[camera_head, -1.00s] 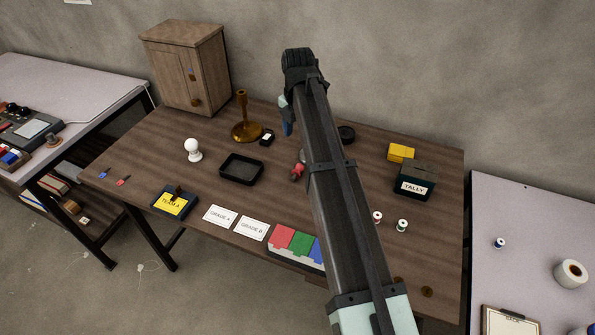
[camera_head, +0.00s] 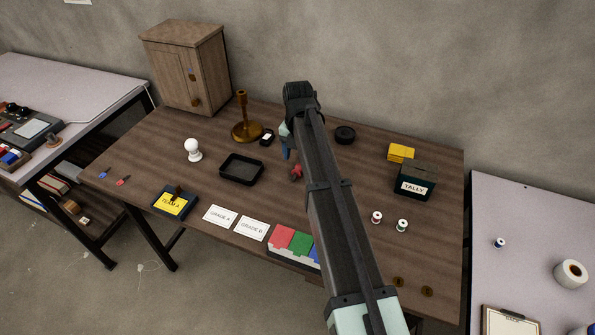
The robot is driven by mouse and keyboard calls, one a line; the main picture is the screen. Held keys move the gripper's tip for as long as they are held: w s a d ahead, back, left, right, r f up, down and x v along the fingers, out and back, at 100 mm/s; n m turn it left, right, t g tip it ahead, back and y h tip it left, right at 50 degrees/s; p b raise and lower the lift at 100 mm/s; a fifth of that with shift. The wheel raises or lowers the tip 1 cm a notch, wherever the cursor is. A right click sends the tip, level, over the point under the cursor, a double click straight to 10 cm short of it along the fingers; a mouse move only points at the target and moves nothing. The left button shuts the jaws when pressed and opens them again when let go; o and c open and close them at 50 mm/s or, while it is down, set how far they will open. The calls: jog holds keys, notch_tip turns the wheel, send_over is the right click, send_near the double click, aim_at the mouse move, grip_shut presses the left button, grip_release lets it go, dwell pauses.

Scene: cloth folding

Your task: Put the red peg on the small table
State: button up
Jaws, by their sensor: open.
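A small red peg (camera_head: 122,181) lies on the brown table (camera_head: 330,200) near its left edge, with a small blue peg (camera_head: 104,173) beside it. Another small red object (camera_head: 296,172) lies mid-table, partly behind my arm; its shape is unclear. My gripper (camera_head: 286,153) points down just behind that red object in the picture. It is mostly hidden by my arm, is open, and no held thing shows. Pale-topped tables stand at the right (camera_head: 540,225) and at the left (camera_head: 75,85); I cannot tell which is the small table.
A black tray (camera_head: 242,181), a white bulb-like object (camera_head: 193,149) and a brass candlestick (camera_head: 246,130) stand left of my gripper. A wooden cabinet (camera_head: 187,65) stands at the back left. A tally box (camera_head: 414,183) and two spools (camera_head: 402,226) are at the right.

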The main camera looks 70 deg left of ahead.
aim_at(297, 169)
jog(key=shift+s+f, duration=0.1)
jog(key=shift+f, duration=2.6)
grip_shut()
notch_tip(297, 169, up, 10)
jog(key=shift+m, duration=0.3)
